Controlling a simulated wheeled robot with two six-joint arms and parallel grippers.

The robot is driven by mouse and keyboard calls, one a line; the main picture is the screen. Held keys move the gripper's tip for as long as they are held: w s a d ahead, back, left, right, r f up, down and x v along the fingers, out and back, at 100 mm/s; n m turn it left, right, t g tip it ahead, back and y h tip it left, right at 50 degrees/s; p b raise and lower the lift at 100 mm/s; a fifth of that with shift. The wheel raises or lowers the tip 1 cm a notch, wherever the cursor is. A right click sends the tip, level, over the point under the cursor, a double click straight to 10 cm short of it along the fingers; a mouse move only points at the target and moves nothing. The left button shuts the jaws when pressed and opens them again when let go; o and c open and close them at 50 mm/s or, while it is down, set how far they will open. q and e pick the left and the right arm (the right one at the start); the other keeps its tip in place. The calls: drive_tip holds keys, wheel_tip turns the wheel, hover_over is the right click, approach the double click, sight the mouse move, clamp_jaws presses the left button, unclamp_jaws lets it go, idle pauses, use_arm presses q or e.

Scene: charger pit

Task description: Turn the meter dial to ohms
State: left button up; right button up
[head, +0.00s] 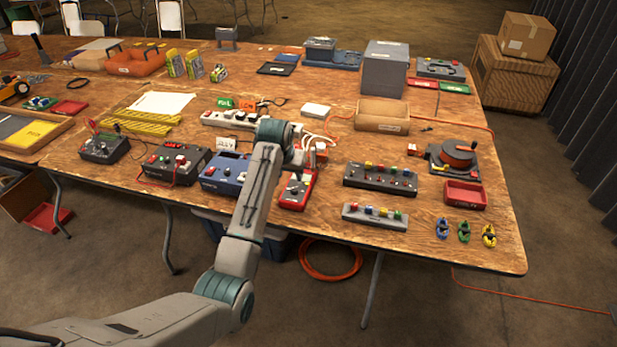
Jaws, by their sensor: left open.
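The red meter (287,203) lies on the wooden table near its front edge, just right of my left forearm. Its dark face and dial are small here, and I cannot tell where the dial points. My left arm comes in from the lower left and bends over the table. My left gripper (302,160) is open, above and just behind the meter's far end. Its fingertips are small and partly hidden by the wrist, and I cannot tell whether they touch anything. My right gripper is not in view.
A blue box (222,174) stands left of the meter, partly behind my arm. A dark box with colored knobs (380,180) and a grey strip (374,217) stand to the right. A white power strip (237,120) and loose white cables lie behind. Bare wood shows toward the front right.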

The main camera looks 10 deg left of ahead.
sight(294, 189)
use_arm(q)
drive_tip(key=x, duration=0.3)
drive_tip(key=shift+a+f+p, duration=0.1)
drive_tip(key=shift+a+p, duration=0.1)
drive_tip(key=shift+p, duration=0.15)
drive_tip(key=x, duration=0.5)
drive_tip(key=shift+w+d+f, duration=0.15)
drive_tip(key=shift+w+f, duration=0.05)
drive_tip(key=shift+f, duration=0.05)
drive_tip(key=shift+w+f, duration=0.1)
drive_tip(key=shift+f, duration=0.2)
drive_tip(key=shift+w+f, duration=0.1)
drive_tip(key=shift+f, duration=0.15)
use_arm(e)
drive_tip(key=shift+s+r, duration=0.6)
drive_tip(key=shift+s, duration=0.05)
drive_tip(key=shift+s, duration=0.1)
use_arm(q)
drive_tip(key=shift+c, duration=0.5)
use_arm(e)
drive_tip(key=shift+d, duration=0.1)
